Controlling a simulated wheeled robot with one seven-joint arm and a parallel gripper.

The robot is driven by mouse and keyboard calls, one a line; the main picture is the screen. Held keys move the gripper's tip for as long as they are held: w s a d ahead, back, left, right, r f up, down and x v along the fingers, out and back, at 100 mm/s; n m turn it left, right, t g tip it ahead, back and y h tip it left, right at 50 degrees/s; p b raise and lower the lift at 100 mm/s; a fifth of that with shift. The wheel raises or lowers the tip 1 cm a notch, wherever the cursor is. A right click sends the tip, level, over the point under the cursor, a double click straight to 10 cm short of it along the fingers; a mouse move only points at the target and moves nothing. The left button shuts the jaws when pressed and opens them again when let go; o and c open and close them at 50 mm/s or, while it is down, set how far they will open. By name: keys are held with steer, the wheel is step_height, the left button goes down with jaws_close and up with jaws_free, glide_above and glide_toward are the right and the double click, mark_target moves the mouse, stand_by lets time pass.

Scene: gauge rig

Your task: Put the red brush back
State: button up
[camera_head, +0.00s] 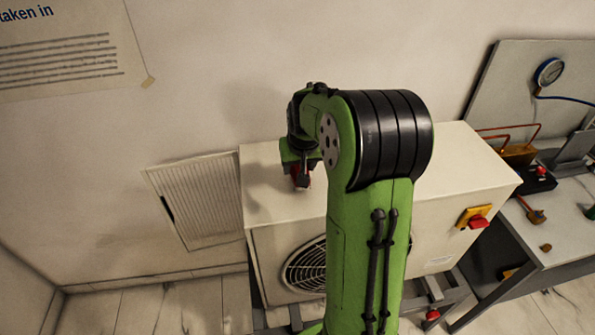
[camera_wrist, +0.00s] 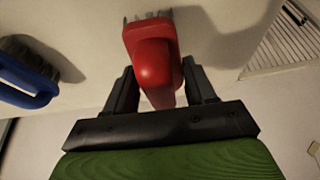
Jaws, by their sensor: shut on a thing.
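The red brush (camera_wrist: 153,60) is between the two dark fingers of my gripper (camera_wrist: 160,88) in the wrist view, with its bristles at the far end close to a pale surface. My gripper is shut on it. In the head view my gripper (camera_head: 301,178) is over the left part of the top of the cream box unit (camera_head: 262,160). Only a little red of the brush shows there. I cannot tell whether the bristles touch the surface.
A blue-handled brush (camera_wrist: 30,78) lies to the left in the wrist view. A wall vent (camera_head: 200,200) is left of the unit. A yellow-and-red switch (camera_head: 475,217) is on the unit's front. A bench (camera_head: 562,250) with a gauge (camera_head: 549,72) behind it stands at the right.

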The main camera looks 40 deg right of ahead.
step_height(320, 180, down, 2)
steer(key=shift+f, duration=0.1)
steer(key=o, duration=0.9)
steer(key=shift+o, duration=0.2)
steer(key=a+v, duration=0.1)
steer(key=v, duration=1.2)
steer(key=s+a+n+t+y, duration=0.1)
steer(key=s+a+n, duration=0.4)
steer(key=s+a, duration=1.2)
steer(key=shift+s+f+t+y+p, duration=0.3)
steer(key=shift+s+y+p, duration=0.2)
steer(key=shift+s, duration=0.45)
